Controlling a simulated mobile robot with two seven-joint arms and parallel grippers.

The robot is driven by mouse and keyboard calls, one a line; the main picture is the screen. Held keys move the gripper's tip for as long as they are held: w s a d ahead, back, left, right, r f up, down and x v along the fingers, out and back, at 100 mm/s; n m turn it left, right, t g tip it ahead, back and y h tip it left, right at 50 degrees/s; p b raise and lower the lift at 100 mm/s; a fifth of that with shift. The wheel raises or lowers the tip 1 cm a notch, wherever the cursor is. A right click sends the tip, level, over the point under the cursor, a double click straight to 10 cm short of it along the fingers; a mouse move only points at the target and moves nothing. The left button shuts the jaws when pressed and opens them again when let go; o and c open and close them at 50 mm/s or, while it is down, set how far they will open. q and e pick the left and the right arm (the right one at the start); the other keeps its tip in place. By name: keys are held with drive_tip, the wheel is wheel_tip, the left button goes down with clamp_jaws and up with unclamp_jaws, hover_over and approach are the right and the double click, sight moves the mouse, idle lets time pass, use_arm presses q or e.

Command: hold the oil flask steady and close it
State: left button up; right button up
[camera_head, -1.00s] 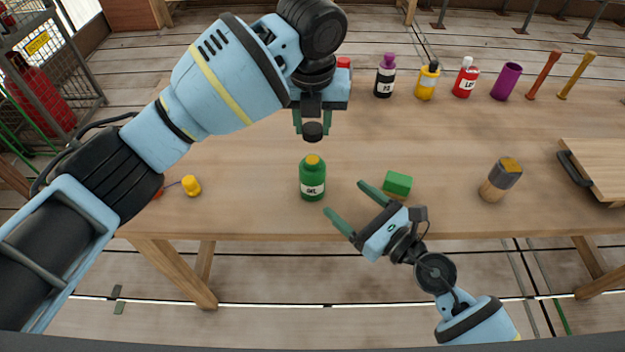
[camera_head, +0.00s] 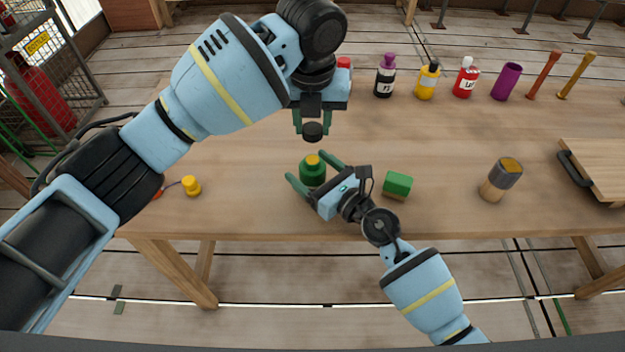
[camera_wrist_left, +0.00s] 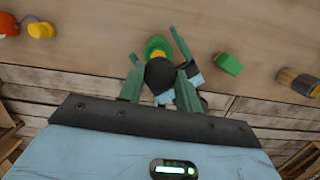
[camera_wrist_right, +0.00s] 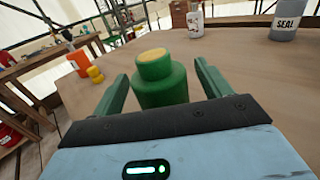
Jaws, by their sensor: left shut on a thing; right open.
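The green oil flask (camera_head: 313,172) stands upright on the workbench, its yellow top uncapped. My left gripper (camera_head: 312,124) is shut on a dark cap (camera_head: 313,132) and holds it in the air above the flask; the cap also shows in the left wrist view (camera_wrist_left: 160,75). My right gripper (camera_head: 311,169) is open, with one finger on each side of the flask. In the right wrist view the flask (camera_wrist_right: 162,82) stands between the open fingers, with gaps visible on both sides. The flask's label is hidden behind my right gripper in the head view.
A green block (camera_head: 397,184) lies right of my right gripper. A grey-and-wood cylinder (camera_head: 500,180) stands farther right, near a wooden board (camera_head: 597,168). Several bottles, including a purple-topped one (camera_head: 385,76), line the back. A yellow piece (camera_head: 191,186) lies at the left.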

drive_tip(key=shift+c, duration=0.4)
drive_tip(key=c, duration=1.4)
use_arm(q)
hover_over(313, 159)
drive_tip(key=shift+s+f, duration=0.15)
drive_tip(key=shift+f, duration=2.35)
drive_tip(key=shift+f, duration=0.9)
drive_tip(key=shift+f, duration=0.55)
